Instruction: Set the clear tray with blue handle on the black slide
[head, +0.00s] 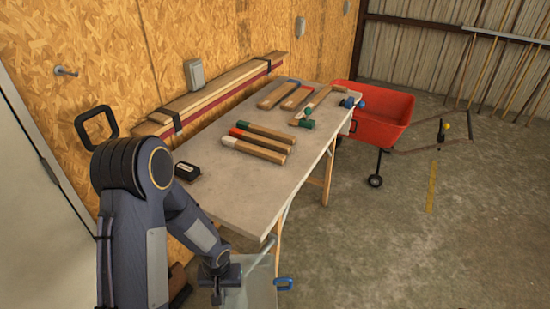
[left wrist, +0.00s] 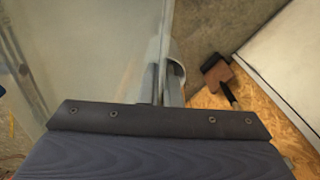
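The clear tray (head: 262,293) is a see-through panel-like piece below the near end of the table, with a blue handle (head: 284,283) at its right. It also fills the upper left of the left wrist view (left wrist: 85,50). My left gripper (head: 222,287) is at the tray's left edge. In the left wrist view its fingers (left wrist: 162,88) are close together on the tray's rim. A black slide is not clearly identifiable; a small black block (head: 187,171) lies on the table's left edge. My right gripper is not in view.
The table (head: 235,190) bears several wooden bars with coloured ends (head: 260,140). Long boards (head: 215,90) lie along the wall behind it. A red cart (head: 375,115) stands beyond the far end. A brown and black object (left wrist: 219,77) lies low by the wall.

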